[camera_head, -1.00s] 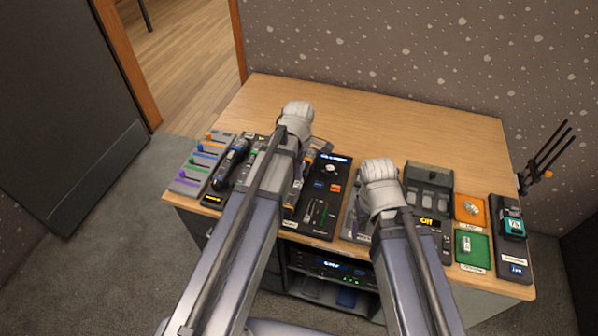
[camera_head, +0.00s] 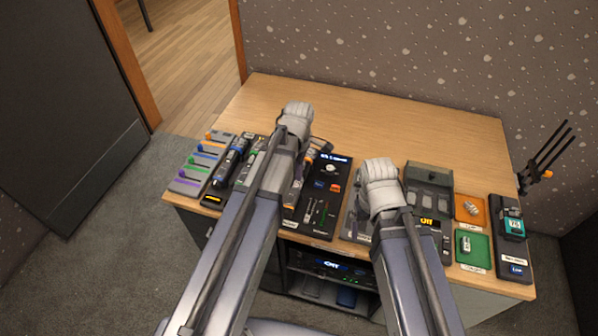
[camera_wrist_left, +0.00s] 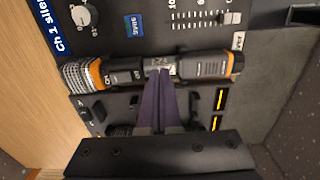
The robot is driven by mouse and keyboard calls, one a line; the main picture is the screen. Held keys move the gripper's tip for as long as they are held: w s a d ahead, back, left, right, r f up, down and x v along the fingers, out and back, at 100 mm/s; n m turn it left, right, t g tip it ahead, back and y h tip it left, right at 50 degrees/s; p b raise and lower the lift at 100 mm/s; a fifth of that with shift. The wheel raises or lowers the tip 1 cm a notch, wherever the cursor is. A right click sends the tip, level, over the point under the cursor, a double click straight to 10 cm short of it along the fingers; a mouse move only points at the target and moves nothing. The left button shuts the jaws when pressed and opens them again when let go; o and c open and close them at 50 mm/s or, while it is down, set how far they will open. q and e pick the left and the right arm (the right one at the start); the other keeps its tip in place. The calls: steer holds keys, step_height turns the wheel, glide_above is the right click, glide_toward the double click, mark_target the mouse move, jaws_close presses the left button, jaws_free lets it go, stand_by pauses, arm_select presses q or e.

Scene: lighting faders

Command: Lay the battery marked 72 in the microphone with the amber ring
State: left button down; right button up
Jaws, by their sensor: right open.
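The microphone with the amber ring (camera_wrist_left: 97,75) lies across the left wrist view, with an open bay in its middle. A small silver battery (camera_wrist_left: 160,66) sits at the bay, between my fingertips; its mark is too blurred to read. My left gripper (camera_wrist_left: 161,76) appears shut on it, with its purple fingers close together at the microphone. In the head view the amber-ringed microphone (camera_head: 292,198) is partly hidden by my left arm. My right gripper (camera_head: 378,205) is over the desk's right-middle part; its fingertips are hidden behind the hand.
A blue-marked microphone (camera_head: 229,160) and coloured faders (camera_head: 199,165) are at the left. A black mixer panel (camera_head: 327,190) is right of the amber microphone. A green tray (camera_head: 474,255) holding a small battery, an orange tray (camera_head: 470,208) and a charger (camera_head: 513,250) are at the right. The desk's back (camera_head: 400,130) is clear.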

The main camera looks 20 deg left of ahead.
arm_select(q)
steer(key=shift+f+b, duration=0.8)
steer(key=shift+b, duration=0.05)
arm_select(e)
steer(key=shift+f, duration=0.85)
steer(key=shift+r, duration=0.1)
arm_select(q)
step_height(320, 180, up, 6)
steer(key=p, duration=0.6)
steer(key=shift+r, duration=0.1)
arm_select(e)
step_height(320, 180, up, 6)
